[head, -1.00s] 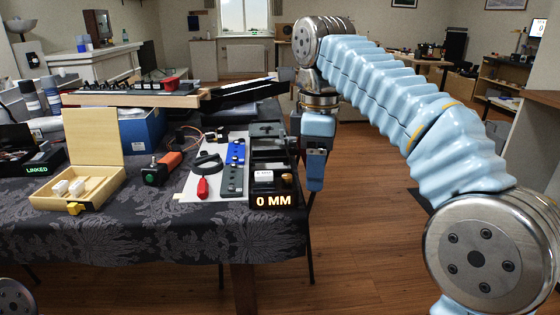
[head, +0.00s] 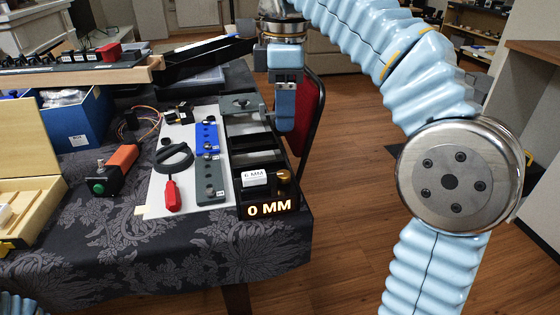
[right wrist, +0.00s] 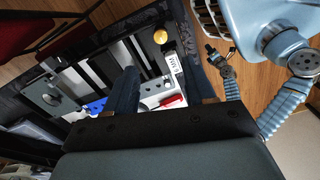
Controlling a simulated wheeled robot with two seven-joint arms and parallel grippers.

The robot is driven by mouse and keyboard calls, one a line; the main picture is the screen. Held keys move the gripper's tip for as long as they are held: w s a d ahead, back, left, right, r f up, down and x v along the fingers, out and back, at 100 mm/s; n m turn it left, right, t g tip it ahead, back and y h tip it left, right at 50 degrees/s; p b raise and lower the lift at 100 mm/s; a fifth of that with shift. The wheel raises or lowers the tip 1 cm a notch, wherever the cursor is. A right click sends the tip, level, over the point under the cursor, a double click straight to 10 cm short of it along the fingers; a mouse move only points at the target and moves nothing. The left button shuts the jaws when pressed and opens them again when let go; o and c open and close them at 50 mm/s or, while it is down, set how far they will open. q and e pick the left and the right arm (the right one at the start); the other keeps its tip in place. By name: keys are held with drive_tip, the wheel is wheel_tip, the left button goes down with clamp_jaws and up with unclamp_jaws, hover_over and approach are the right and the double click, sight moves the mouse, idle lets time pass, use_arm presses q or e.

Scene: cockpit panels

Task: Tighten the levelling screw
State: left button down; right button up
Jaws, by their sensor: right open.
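A black unit with a lit "0 MM" display (head: 270,208) stands at the table's front right corner. A round brass knob (head: 283,176), which looks like the levelling screw, sits on its top beside a small white label block (head: 254,178). My right gripper (head: 285,128) points down near the table's right edge, behind the knob and apart from it. In the right wrist view the gripper (right wrist: 160,78) is open and empty; the brass knob (right wrist: 160,37) lies beyond the fingers. My left gripper is not in view.
A white board (head: 160,190) holds a red-handled tool (head: 172,195), a blue block (head: 206,135) and a grey block (head: 210,180).

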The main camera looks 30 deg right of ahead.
sight(284, 173)
wheel_tip(284, 173, down, 13)
drive_tip(key=shift+a+r, duration=0.1)
drive_tip(key=shift+r, duration=0.05)
idle(0.4)
clamp_jaws()
